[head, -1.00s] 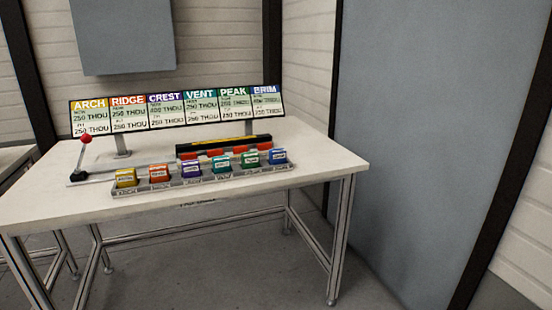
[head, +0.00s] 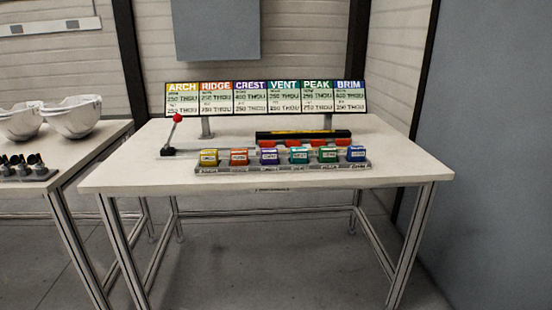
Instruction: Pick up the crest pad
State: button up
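The crest pad (head: 269,157) is a small purple block with a white label. It sits in the third slot from the left of a grey tray (head: 285,168) near the front of the white table. The orange pad (head: 239,157) is on its left and the teal pad (head: 298,156) on its right. The sign board (head: 265,99) behind has a purple CREST panel, third from the left. My gripper is not in view.
A yellow pad (head: 209,157), green pad (head: 328,154) and blue pad (head: 356,153) share the tray. A black rack with red parts (head: 303,138) stands behind. A red-knobbed lever (head: 173,133) is at left. White helmet shells (head: 72,118) lie on the left table.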

aim_at(269, 156)
jog(key=i+l+u, duration=0.1)
jog(key=u, duration=0.7)
jog(key=l+u, duration=0.35)
jog(key=l, duration=0.2)
jog(key=l+u, duration=0.35)
jog(key=l, duration=0.2)
jog(key=l+u, duration=0.1)
jog(key=l, duration=0.85)
jog(key=k+l+u, duration=0.15)
jog(key=l, duration=0.85)
